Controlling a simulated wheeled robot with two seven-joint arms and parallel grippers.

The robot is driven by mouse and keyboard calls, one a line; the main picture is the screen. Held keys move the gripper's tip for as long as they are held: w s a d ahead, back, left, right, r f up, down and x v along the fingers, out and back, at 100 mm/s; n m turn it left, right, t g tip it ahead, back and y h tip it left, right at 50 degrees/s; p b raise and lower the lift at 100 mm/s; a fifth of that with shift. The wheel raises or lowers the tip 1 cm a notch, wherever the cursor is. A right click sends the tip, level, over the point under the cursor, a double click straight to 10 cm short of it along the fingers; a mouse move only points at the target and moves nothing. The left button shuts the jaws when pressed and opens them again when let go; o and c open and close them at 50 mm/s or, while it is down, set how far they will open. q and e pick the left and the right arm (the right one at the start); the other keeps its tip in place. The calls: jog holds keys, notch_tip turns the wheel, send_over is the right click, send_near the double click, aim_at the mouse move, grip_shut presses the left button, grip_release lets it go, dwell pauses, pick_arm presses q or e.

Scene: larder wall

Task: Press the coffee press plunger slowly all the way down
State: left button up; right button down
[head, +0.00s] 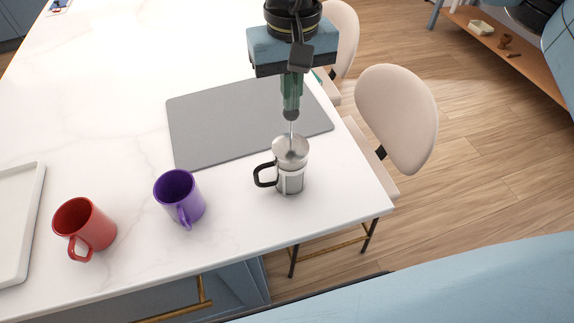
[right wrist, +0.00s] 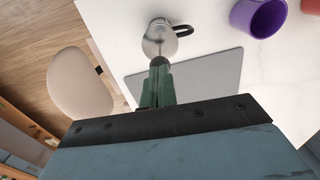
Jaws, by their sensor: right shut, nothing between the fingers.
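The coffee press (head: 290,180) stands upright near the counter's front right corner, with a silver lid, a metal-banded body and a black handle to the left. Its thin plunger rod (head: 291,130) rises well above the lid. A dark round knob (head: 291,115) tops the rod. My right gripper (head: 291,108) is shut, its green fingers pointing down right over the knob; I cannot tell whether they touch it. In the right wrist view, the fingertips (right wrist: 158,66) line up with the knob and the press lid (right wrist: 159,38). My left gripper is not in view.
A grey mat (head: 220,125) lies behind the press. A purple mug (head: 178,198) and a red mug (head: 85,228) stand to the left, with a white tray (head: 25,225) at the far left. Beige chairs (head: 397,115) stand beyond the counter's right edge.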

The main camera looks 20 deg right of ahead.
aim_at(291, 122)
jog(key=shift+f+b, duration=2.85)
jog(key=shift+f, duration=0.35)
dwell(0.6)
jog(key=shift+r+p, duration=1.85)
jog(key=shift+r, duration=1.8)
jog(key=shift+s+f, duration=0.1)
